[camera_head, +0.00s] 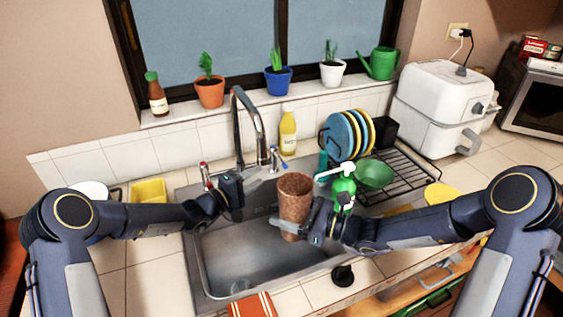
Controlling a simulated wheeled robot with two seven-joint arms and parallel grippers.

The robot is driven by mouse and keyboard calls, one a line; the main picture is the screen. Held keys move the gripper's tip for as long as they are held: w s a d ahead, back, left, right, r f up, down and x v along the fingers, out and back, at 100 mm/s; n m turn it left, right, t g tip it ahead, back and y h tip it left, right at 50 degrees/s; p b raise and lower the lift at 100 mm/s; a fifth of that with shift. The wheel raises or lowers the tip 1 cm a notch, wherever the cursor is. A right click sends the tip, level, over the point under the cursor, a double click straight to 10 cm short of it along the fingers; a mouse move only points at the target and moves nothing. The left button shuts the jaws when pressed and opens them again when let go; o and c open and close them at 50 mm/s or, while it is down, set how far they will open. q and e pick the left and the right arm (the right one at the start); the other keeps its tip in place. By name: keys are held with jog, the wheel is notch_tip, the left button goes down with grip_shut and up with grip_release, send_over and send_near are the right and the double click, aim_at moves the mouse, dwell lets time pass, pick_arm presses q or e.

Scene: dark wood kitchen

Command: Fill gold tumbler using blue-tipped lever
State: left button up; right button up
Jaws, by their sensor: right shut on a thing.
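The gold tumbler (295,190), a speckled brown-gold cup, is upright over the sink. My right gripper (298,228) is shut around its lower part. The tall grey faucet (237,125) stands behind the sink, with its spout end just left of and behind the tumbler's rim. The blue-tipped lever (284,164) is right of the spout, behind the tumbler. The red-tipped lever (204,168) is on the left side. My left gripper (254,178) is in front of the faucet, between the two levers and apart from the blue tip. Its finger opening is unclear. No water stream is visible.
The sink basin (225,255) is open below. A green-and-white spray bottle (342,190) stands just right of the tumbler, near a green bowl (374,174) and a dish rack (415,178) with plates. A yellow soap bottle (288,135) stands behind the blue-tipped lever.

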aim_at(280, 163)
pick_arm(q)
jog(key=x, duration=1.1)
jog(key=shift+d, duration=0.15)
grip_shut()
